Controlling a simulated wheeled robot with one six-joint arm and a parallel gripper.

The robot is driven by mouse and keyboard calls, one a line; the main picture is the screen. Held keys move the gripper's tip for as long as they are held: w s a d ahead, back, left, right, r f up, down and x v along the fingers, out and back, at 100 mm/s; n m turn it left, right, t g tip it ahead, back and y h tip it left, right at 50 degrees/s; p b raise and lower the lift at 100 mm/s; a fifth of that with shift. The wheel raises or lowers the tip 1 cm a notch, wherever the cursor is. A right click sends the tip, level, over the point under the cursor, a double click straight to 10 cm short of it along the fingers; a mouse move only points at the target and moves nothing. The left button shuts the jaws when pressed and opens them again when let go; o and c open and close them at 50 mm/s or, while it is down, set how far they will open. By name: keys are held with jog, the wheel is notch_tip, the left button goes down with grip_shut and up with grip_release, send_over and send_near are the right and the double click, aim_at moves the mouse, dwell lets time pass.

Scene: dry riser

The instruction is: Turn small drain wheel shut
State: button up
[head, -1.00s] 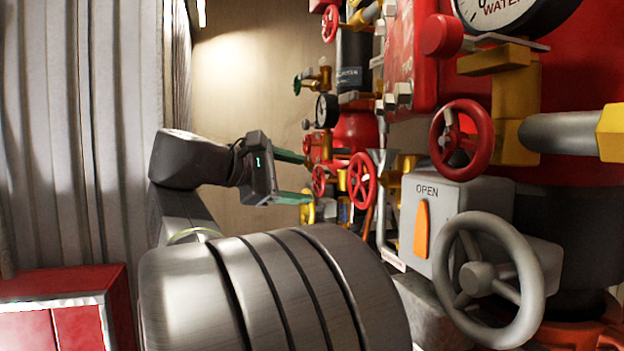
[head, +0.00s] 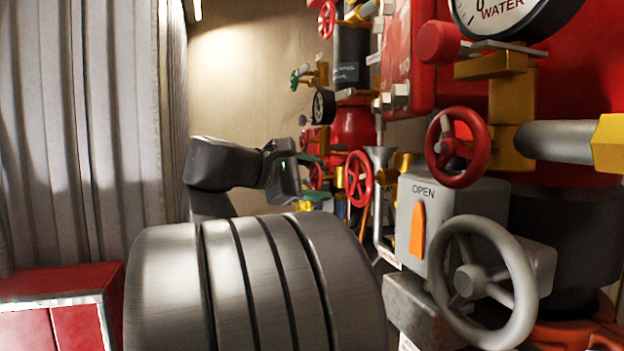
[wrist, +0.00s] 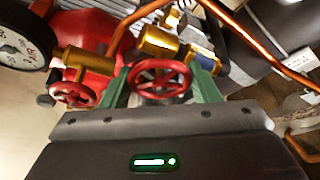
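A small red handwheel (wrist: 160,78) on a brass valve lies between the two green fingers of my gripper (wrist: 161,88) in the wrist view. The fingers stand apart, one on each side of the wheel's rim; I cannot tell whether they touch it. In the head view my gripper (head: 312,179) is beyond the middle of the picture, level with a small red wheel (head: 316,175) that its fingers partly hide. No label shows which wheel is the drain wheel.
Another red wheel (wrist: 75,94) and a gauge (wrist: 22,50) are at the left in the wrist view; a copper pipe (wrist: 260,45) runs at the right. In the head view a larger red wheel (head: 358,178), a grey wheel (head: 482,282) and an OPEN box (head: 446,215) stand nearer.

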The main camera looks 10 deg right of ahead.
jog(key=shift+f+m+b, duration=0.25)
jog(key=shift+m+b, duration=0.15)
jog(key=shift+b, duration=0.55)
jog(key=shift+f+m+t+b, duration=0.1)
jog(key=shift+m+t+b, duration=0.35)
jog(key=shift+b, duration=0.65)
jog(key=m+b, duration=0.1)
jog(key=b, duration=0.1)
jog(key=shift+m+t+h+b, duration=0.25)
jog(key=shift+m+h+b, duration=0.1)
jog(key=shift+h, duration=0.05)
jog(key=shift+r, duration=0.3)
jog(key=o, duration=0.7)
jog(key=b+v, duration=0.2)
jog(key=v, duration=1.2)
